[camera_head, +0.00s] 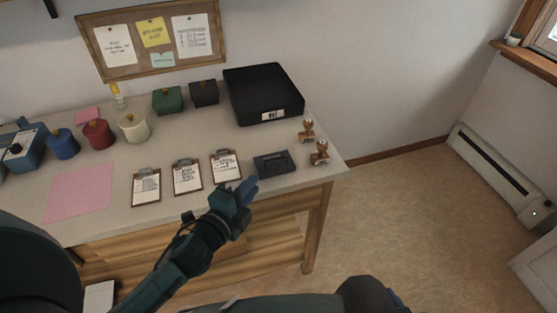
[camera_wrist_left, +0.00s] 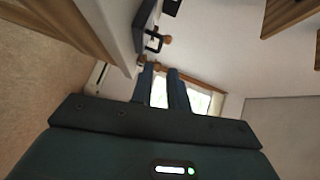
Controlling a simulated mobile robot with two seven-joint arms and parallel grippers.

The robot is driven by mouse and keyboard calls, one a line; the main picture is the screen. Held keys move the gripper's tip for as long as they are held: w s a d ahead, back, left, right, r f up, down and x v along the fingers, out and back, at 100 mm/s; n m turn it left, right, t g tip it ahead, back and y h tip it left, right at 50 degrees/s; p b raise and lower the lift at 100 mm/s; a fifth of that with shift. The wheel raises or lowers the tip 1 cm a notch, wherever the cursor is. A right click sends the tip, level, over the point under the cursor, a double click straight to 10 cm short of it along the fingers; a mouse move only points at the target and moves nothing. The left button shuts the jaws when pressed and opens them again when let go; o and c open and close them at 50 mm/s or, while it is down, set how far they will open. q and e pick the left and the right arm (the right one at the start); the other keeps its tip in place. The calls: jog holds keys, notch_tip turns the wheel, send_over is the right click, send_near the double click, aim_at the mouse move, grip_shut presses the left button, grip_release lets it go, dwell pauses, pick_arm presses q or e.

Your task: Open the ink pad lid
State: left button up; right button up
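The ink pad (camera_head: 274,162) is a flat dark slate box near the front right of the table, with its lid down on it. In the left wrist view the dark box (camera_wrist_left: 145,17) appears tilted above the fingers, with a black loop handle on its near side. My left gripper (camera_head: 247,190) is just in front and left of the ink pad at the table's front edge, not visibly touching it. Its two blue fingers (camera_wrist_left: 161,88) are apart with nothing between them. My right gripper is not in view.
Two wooden stamps (camera_head: 319,153) stand right of the ink pad. Several clipboards (camera_head: 225,167) lie left of it. A black tray (camera_head: 264,92) sits behind, with green (camera_head: 167,100) and black boxes and colored pots further left. Open floor lies right of the table.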

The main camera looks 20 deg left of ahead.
aim_at(273, 171)
pick_arm(q)
jog(key=x, duration=1.1)
jog(key=shift+c, duration=0.4)
grip_shut()
jog(key=shift+r, duration=0.1)
